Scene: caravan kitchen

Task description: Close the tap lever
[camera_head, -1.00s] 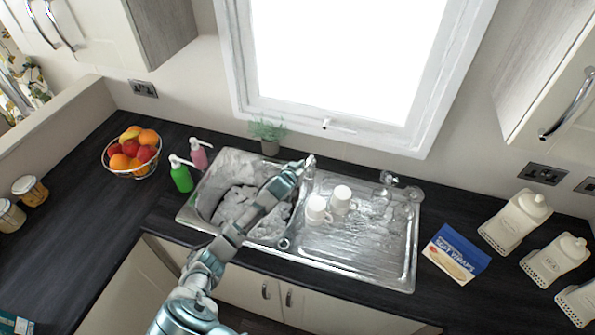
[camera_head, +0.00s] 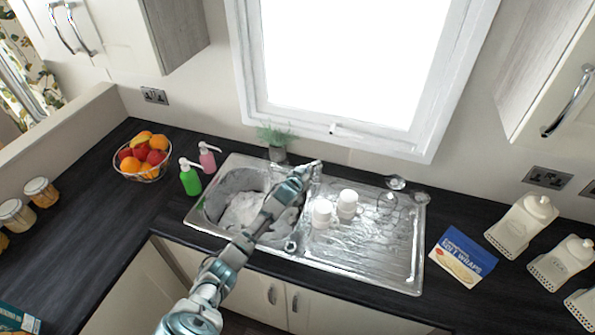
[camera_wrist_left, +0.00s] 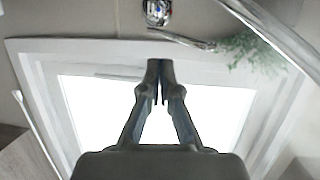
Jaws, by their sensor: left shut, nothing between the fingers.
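My left arm reaches over the sink from the lower left in the head view, with its gripper (camera_head: 312,166) at the back rim of the sink, in front of the window. In the left wrist view the gripper's two fingers (camera_wrist_left: 159,80) are together and empty. The chrome tap body (camera_wrist_left: 157,12) is at the top edge of that view, and a long thin chrome lever (camera_wrist_left: 182,40) lies just beyond the fingertips. I cannot tell whether they touch it. In the head view my gripper mostly hides the tap. My right gripper is not in view.
The sink (camera_head: 345,262) has a water-filled basin at left and two white mugs (camera_head: 334,207) on its drainer. A green plant (camera_head: 274,141), green bottle (camera_head: 190,179) and pink bottle (camera_head: 207,159) stand close behind and left. Glasses (camera_head: 396,183) stand at the drainer's back right.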

